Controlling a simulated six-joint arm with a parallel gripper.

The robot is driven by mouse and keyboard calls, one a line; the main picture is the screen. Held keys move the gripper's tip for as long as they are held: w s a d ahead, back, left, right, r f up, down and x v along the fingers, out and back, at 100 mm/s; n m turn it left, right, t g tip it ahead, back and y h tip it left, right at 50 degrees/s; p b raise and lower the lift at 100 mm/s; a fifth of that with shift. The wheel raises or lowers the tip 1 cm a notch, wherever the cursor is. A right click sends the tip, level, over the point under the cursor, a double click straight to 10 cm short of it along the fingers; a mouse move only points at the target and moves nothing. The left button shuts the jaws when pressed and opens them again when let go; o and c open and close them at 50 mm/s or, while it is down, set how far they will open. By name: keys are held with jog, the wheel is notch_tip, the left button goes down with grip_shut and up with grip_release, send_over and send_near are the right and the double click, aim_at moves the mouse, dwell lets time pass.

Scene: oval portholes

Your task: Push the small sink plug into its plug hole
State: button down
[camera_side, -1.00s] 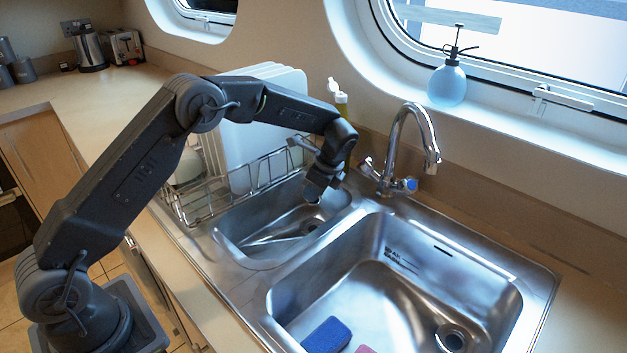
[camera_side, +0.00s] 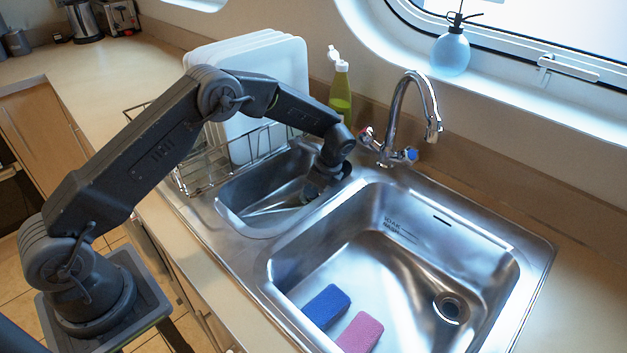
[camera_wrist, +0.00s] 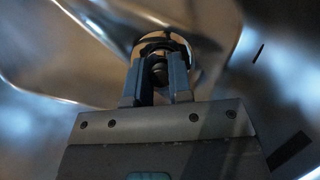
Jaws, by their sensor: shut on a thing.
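My gripper (camera_side: 314,192) reaches down into the small sink bowl (camera_side: 245,205), near its right wall. In the wrist view its two fingers (camera_wrist: 157,76) are shut on a small dark rounded thing between them, which I take to be the sink plug (camera_wrist: 159,68). A bright round rim, seemingly the plug hole (camera_wrist: 187,45), curves around the fingertips. The picture is dark there, so I cannot tell how deep the plug sits or whether it touches the rim. In the side view the gripper hides the plug and the hole.
The large sink bowl (camera_side: 385,265) on the right holds a blue sponge (camera_side: 326,307) and a pink sponge (camera_side: 359,333). The tap (camera_side: 392,125) stands behind. A wire rack with white boards (camera_side: 285,65) and a green bottle (camera_side: 341,95) stand close behind my arm.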

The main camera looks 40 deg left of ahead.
jog(key=shift+f, duration=0.4)
dwell(0.3)
jog(key=c, duration=1)
grip_release()
jog(key=shift+o, duration=0.6)
jog(key=o, duration=0.4)
jog(key=shift+r, duration=4.5)
